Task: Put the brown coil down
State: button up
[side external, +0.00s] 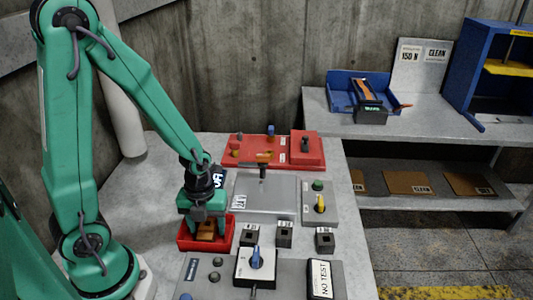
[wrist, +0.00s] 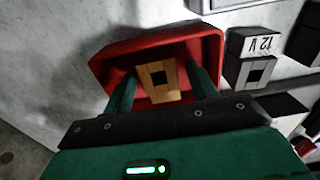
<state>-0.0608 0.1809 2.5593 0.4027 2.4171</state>
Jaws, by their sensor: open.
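The brown coil (wrist: 158,80) is a squarish tan-brown piece with a dark square opening. It lies in a red tray (wrist: 108,62), between my gripper's two green fingers in the wrist view. My gripper (wrist: 165,92) is open, with a visible gap on both sides of the coil. In the side view my gripper (side external: 207,226) points down into the red tray (side external: 190,243). There the coil (side external: 206,232) shows only partly below the fingers.
Small dark-topped blocks (side external: 284,234) stand right of the tray; one is labelled 12 V in the wrist view (wrist: 252,70). A red panel (side external: 262,150) lies behind. Table left of the tray is clear.

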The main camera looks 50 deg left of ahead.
notch_tip(320, 180, up, 12)
dwell(0.9)
dwell(0.6)
notch_tip(320, 180, up, 6)
jog(key=n+t, duration=0.3)
jog(key=n, duration=1)
send_over(206, 228)
jog(key=r+n+t, duration=0.1)
jog(key=n, duration=0.3)
jog(key=s+r+n, duration=0.1)
jog(key=r+n, duration=0.1)
jog(key=n, duration=0.3)
jog(key=r+n+t, duration=0.1)
jog(key=r+n, duration=0.1)
jog(key=n, duration=0.3)
jog(key=shift+s+d+r+t, duration=0.1)
jog(key=shift+s+d+t, duration=0.2)
jog(key=shift+s+d, duration=0.1)
